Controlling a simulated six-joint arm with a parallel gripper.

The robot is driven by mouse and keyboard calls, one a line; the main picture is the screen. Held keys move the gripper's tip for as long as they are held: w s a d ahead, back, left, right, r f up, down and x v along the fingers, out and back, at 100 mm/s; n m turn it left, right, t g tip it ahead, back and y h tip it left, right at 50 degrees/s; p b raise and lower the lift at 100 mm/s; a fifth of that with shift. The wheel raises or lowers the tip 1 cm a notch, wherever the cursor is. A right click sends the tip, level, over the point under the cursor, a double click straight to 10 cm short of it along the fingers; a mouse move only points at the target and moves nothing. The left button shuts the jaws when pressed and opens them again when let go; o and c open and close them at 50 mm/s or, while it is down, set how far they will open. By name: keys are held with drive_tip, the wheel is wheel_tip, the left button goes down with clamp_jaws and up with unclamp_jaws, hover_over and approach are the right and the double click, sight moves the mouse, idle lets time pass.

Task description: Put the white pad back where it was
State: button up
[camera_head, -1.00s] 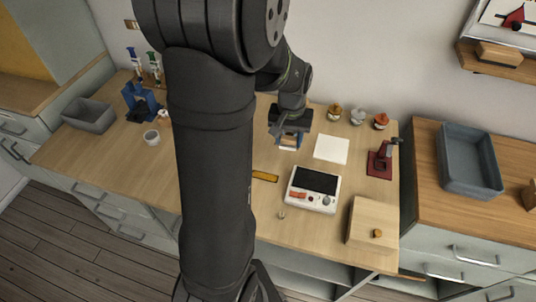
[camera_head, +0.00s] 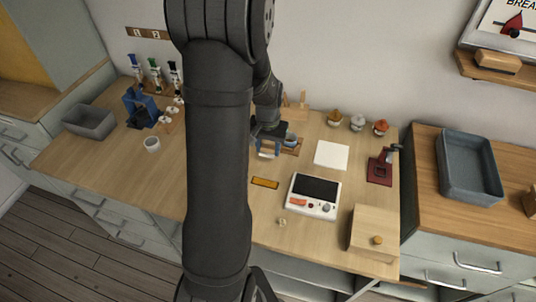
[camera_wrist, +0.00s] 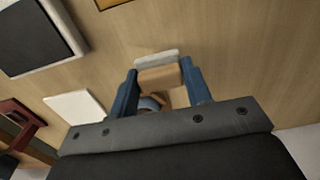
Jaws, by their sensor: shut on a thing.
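My gripper (camera_head: 267,146) is shut on a small block with a wooden body and a whitish pad-like face (camera_wrist: 157,57). In the wrist view the block's wooden part (camera_wrist: 158,76) sits between the two blue fingers (camera_wrist: 158,72). The held block looks to be above the table, beside a wooden stand (camera_head: 293,143) with upright pegs. The gripper partly hides this stand. A flat white square (camera_head: 331,154) lies on the table to the right of the gripper; it also shows in the wrist view (camera_wrist: 74,107).
A white device with a dark screen (camera_head: 315,195) and a yellow-edged strip (camera_head: 265,183) lie in front. A red stand (camera_head: 380,168) and a wooden box (camera_head: 376,232) are at right. Several small jars (camera_head: 357,123) line the back. A white cup (camera_head: 152,144) stands left.

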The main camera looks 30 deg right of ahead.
sight(268, 151)
drive_tip(key=shift+f, duration=2)
drive_tip(key=shift+f, duration=0.1)
drive_tip(key=o, duration=1)
drive_tip(key=shift+c, duration=0.2)
wheel_tip(268, 151, up, 12)
drive_tip(key=shift+r, duration=0.15)
